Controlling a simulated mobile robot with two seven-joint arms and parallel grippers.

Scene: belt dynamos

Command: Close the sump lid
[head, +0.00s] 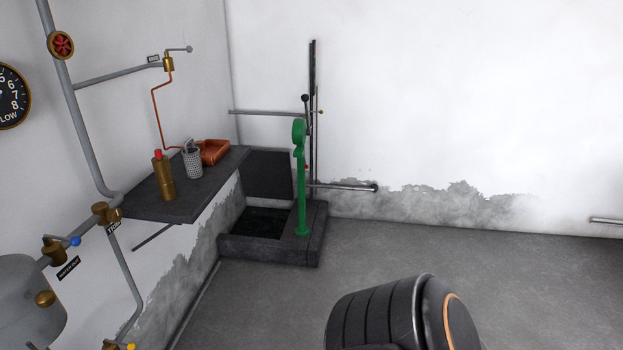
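The sump (270,248) is a low dark stone curb on the floor in the far corner. Its opening (254,224) shows dark inside, uncovered at the front left. A flat dark panel that looks like the sump lid (268,174) stands raised at the back of the opening, near the wall. Its upper left part is hidden behind the shelf. A green hand pump (301,190) stands upright on the right part of the curb. Neither of my grippers is in view. A black ribbed part of my own arm shows at the bottom, well apart from the sump.
A dark wall shelf (190,205) holds a brass cylinder (163,178), a perforated metal cup (192,162) and a reddish tray (213,151). It juts out left of the sump. Pipes and valves line the left wall. The grey floor (480,275) on the right is clear.

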